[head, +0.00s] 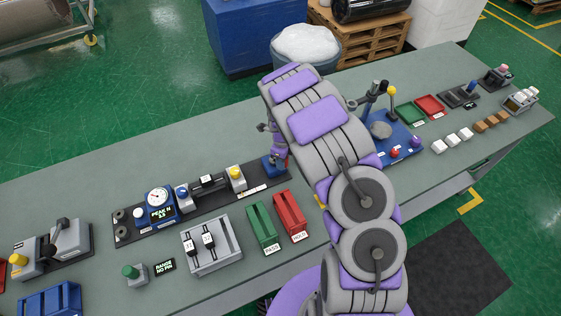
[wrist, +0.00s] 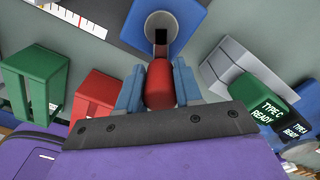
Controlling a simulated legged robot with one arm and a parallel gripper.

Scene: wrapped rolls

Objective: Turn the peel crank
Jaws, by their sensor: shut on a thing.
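The peel tester is a long black base (head: 148,232) with a round "PEAK N" gauge (head: 158,197), clamps with blue and yellow knobs, and a blue block (head: 270,170) at its right end. My gripper (wrist: 157,76) is shut on the red handle, with one blue finger on each side. In the head view, my gripper (head: 279,150) is by the blue block, partly hidden by my arm.
Green PASS (head: 263,227) and red HOLD (head: 290,215) bins stand in front of the tester. A grey rack (head: 211,245) is left of them. Right of my arm are a blue fixture (head: 398,136), trays and small boxes. Bare table (head: 120,190) lies behind the tester.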

